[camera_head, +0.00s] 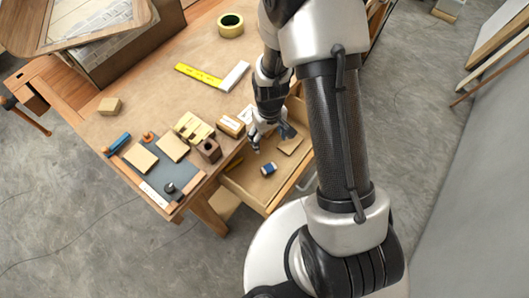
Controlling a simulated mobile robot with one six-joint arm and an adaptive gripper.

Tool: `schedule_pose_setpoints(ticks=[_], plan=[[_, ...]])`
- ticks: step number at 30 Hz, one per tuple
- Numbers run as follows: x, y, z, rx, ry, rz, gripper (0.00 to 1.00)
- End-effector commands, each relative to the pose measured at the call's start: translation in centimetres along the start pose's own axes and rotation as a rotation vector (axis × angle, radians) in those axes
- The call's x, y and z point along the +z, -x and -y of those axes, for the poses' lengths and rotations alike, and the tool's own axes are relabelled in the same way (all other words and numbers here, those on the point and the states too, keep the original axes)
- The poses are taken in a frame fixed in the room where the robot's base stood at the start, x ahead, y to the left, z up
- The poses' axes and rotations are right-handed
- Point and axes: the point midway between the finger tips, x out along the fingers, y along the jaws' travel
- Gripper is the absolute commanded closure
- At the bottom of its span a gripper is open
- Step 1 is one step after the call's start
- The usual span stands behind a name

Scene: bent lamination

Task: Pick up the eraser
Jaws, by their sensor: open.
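A small blue and white block that looks like the eraser (268,169) lies in the open drawer (236,187) on the near side of the workbench. My gripper (263,141) is open, above the back part of the drawer near the bench edge. It is a little behind the eraser in the picture and appears apart from it. The fingers are small here and partly covered by my wrist, so their height above the drawer is hard to tell. Nothing shows between them.
A flat tan piece (290,145) and a grey-blue item (287,131) lie by the gripper. Wooden blocks (208,149) stand along the bench edge. A dark mat (160,174) with wood pieces is at left. A yellow square (199,75) and tape roll (230,25) lie farther back.

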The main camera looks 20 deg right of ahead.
Motion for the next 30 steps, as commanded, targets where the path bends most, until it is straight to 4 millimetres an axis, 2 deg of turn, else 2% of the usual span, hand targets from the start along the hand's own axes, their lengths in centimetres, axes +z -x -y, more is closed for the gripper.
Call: schedule_pose_setpoints(ticks=[15,19,26,30], plan=[[0.3,-10.3,0.1,-0.001,0.000,0.006,0.28],[0.2,-11.8,0.1,-0.001,0.000,0.003,0.28],[0.4,-12.8,0.2,-0.001,0.000,0.004,0.28],[1.0,-14.6,0.7,-0.001,0.001,0.005,0.28]])
